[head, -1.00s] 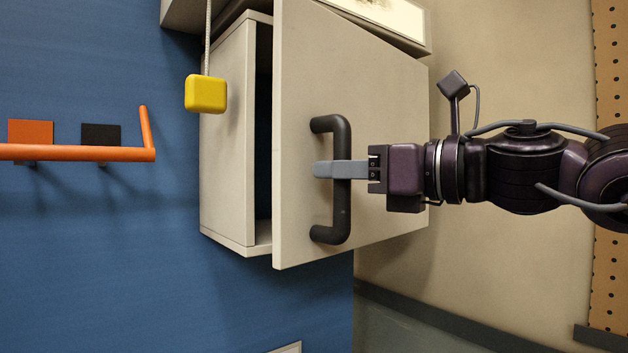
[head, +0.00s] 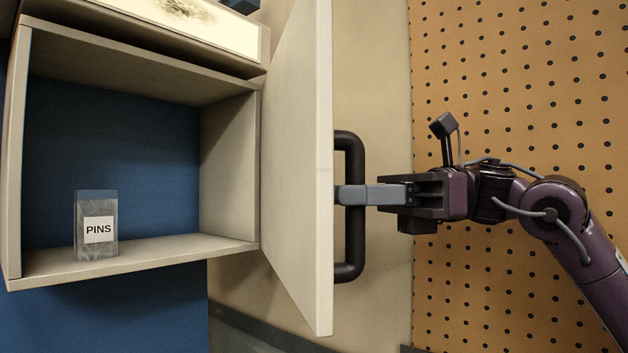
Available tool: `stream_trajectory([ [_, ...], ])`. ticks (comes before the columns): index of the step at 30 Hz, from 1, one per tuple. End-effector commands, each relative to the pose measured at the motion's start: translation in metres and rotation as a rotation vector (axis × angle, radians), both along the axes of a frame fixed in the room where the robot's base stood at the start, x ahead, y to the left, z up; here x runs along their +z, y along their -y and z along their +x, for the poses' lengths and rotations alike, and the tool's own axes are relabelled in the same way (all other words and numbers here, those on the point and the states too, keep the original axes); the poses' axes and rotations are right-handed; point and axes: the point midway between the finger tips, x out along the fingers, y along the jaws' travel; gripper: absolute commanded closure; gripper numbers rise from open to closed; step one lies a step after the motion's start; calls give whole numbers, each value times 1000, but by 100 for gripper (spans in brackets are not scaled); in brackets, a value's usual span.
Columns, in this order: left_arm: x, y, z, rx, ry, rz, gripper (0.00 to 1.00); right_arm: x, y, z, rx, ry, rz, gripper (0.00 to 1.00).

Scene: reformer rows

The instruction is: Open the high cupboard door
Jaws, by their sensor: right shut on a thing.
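The high cupboard (head: 228,170) is at the left of the head view. Its pale door (head: 297,170) stands wide open, hinged on the cupboard's right side and seen nearly edge-on. A dark D-shaped handle (head: 352,235) is on the door's outer face, at the right. My right gripper (head: 350,195) is shut on the handle's upright bar, its grey fingers reaching in from the right. My left gripper is not in view.
A lit panel (head: 190,22) is above the cupboard. An orange pegboard (head: 510,90) lies behind my right arm.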

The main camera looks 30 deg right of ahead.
Motion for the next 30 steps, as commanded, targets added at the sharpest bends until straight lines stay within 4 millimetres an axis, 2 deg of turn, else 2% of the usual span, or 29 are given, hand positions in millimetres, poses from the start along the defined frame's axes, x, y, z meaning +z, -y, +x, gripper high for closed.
stream_trajectory([
  [3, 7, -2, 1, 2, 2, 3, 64, 2, 15, 1, -6, -3, 2, 100],
  [7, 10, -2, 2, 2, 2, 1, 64, 2, 25, 1, -7, -2, 3, 100],
  [22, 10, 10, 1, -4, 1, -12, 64, 1, 29, 2, -7, 0, 3, 100],
  [23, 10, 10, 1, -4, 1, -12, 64, 1, 29, 2, -7, 0, 3, 76],
  [24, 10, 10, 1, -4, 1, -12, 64, 1, 29, 2, -6, 0, 3, 71],
  [27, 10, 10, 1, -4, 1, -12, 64, 1, 29, 1, -6, 0, 3, 60],
  [30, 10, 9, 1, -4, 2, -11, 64, 1, 29, 1, -5, 0, 2, 60],
])
